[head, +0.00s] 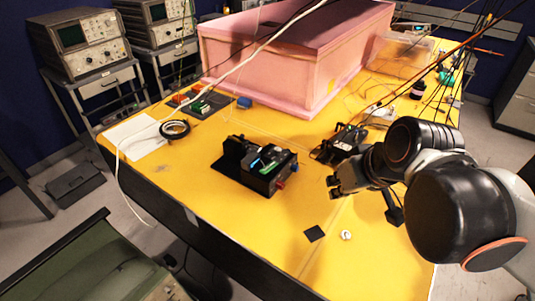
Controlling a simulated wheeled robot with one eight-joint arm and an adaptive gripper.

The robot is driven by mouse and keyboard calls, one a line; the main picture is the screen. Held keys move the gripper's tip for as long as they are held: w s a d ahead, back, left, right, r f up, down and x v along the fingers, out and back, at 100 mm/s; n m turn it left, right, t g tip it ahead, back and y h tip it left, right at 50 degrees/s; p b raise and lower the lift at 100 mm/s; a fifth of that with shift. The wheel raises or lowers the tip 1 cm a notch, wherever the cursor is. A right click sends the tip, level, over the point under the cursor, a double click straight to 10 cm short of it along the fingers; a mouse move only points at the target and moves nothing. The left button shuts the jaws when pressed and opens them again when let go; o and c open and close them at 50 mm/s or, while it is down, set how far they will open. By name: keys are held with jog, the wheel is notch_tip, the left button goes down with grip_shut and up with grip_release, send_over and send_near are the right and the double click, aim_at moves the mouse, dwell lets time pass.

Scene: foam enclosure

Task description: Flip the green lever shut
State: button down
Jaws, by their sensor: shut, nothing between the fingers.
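A black device (238,165) stands on the yellow table, left of my gripper. A small green part (265,181), which looks like the green lever, shows on its right section beside a light blue spot. It is too small to tell whether the lever is up or down. My gripper (334,187) is shut and empty. It is above the table to the right of the device, apart from it, with its fingers pointing left.
A large pink foam box (270,65) stands at the back of the yellow table (215,205). Another black device (342,145) with cables is behind my gripper. A black square (314,233) and a small white ring (346,235) lie in front. A white cable crosses the left side.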

jog(key=w+a+r+n+g+y+p, duration=0.1)
jog(key=w+a+r+n+y+p, duration=0.1)
jog(key=w, duration=0.4)
jog(key=w+a+r+n+g+y+p, duration=0.1)
jog(key=w+a+r+n+y+p, duration=0.1)
jog(key=w+a+n+y+p, duration=0.2)
jog(key=w+n+p, duration=0.1)
jog(key=w+p, duration=0.1)
jog(key=w, duration=0.1)
jog(key=shift+w+r, duration=0.2)
jog(key=shift+r, duration=0.2)
jog(key=b, duration=0.3)
send_over(271, 168)
notch_tip(271, 168, down, 8)
jog(key=shift+r, duration=0.25)
jog(key=shift+s+d+f+b, duration=0.15)
jog(key=shift+f+b, duration=0.1)
jog(key=shift+f, duration=0.35)
jog(key=shift+s+a+f+b, duration=0.1)
jog(key=shift+s+f+b, duration=0.1)
jog(key=shift+f, duration=0.9)
